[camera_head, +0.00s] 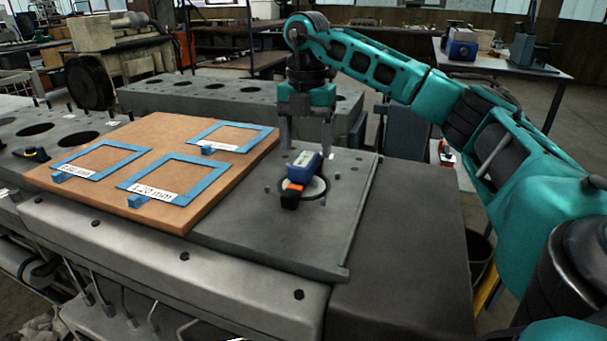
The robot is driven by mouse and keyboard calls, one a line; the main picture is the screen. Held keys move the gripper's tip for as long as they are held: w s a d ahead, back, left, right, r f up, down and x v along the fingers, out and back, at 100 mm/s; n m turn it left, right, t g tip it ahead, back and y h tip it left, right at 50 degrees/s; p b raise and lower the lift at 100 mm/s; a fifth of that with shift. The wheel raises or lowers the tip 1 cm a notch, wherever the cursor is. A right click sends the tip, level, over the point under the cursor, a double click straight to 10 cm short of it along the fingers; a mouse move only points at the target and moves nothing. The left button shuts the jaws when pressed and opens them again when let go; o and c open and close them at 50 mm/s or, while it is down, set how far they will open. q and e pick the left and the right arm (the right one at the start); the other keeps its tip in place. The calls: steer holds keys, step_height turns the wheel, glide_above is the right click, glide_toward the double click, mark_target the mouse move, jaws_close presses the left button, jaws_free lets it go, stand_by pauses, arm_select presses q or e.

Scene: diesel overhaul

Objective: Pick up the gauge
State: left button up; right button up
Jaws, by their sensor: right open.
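The gauge (303,168) is a small device with a blue body, a pale face on one end and an orange and black end toward me. It rests over a round dark ring or hole on the grey metal plate (270,235). My right gripper (306,143) points down just behind and above the gauge, its two fingers apart, one on each side of the gauge's far end. I cannot tell whether the fingers touch it. My left gripper is not in view.
Bolts stick up near the gauge. A grey engine block (230,85) with round holes stands behind. The plate's front right is clear.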

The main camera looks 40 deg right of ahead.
steer(key=f, duration=0.6)
steer(key=shift+w+f+b, duration=0.2)
steer(key=shift+f+b, duration=0.1)
steer(key=shift+r, duration=0.1)
jaws_close()
stand_by(0.4)
step_height(320, 180, up, 13)
steer(key=p, duration=0.2)
step_height(320, 180, up, 7)
steer(key=p, duration=0.4)
glide_above(304, 158)
steer(key=shift+s+a, duration=0.1)
